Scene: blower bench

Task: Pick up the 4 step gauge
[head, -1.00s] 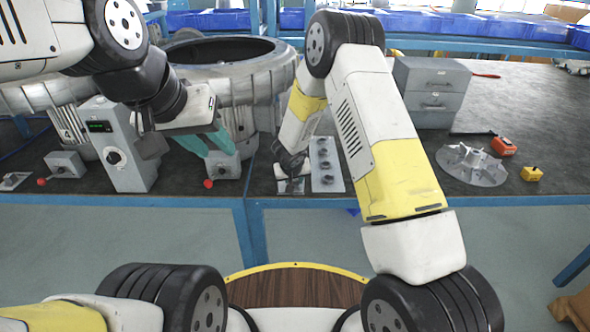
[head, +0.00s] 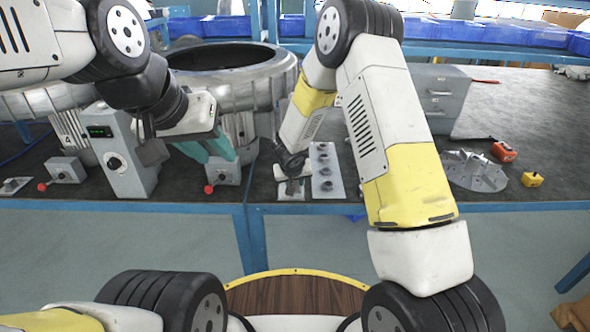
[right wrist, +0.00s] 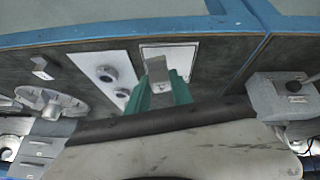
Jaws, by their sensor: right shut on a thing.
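In the right wrist view the step gauge, a small grey metal piece (right wrist: 157,68), stands between the green fingertips of my right gripper (right wrist: 158,92). The gripper is shut on it. Behind the gauge lies a pale, dark-edged plate (right wrist: 180,52) with a small mark; whether the gauge is clear of it I cannot tell. In the head view my right gripper (head: 292,182) is over this plate (head: 291,194) at the bench's front edge, and the gauge is too small to make out. My left gripper (head: 208,148) has its green fingers apart, above the bench at left, with no held thing visible.
A light plate with several round pieces (head: 326,172) lies close right of my right gripper. A grey control box (head: 125,160) and small lever boxes stand at left, before the large blower housing (head: 225,75). A finned metal disc (head: 474,172) and grey drawers (head: 440,98) are at right.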

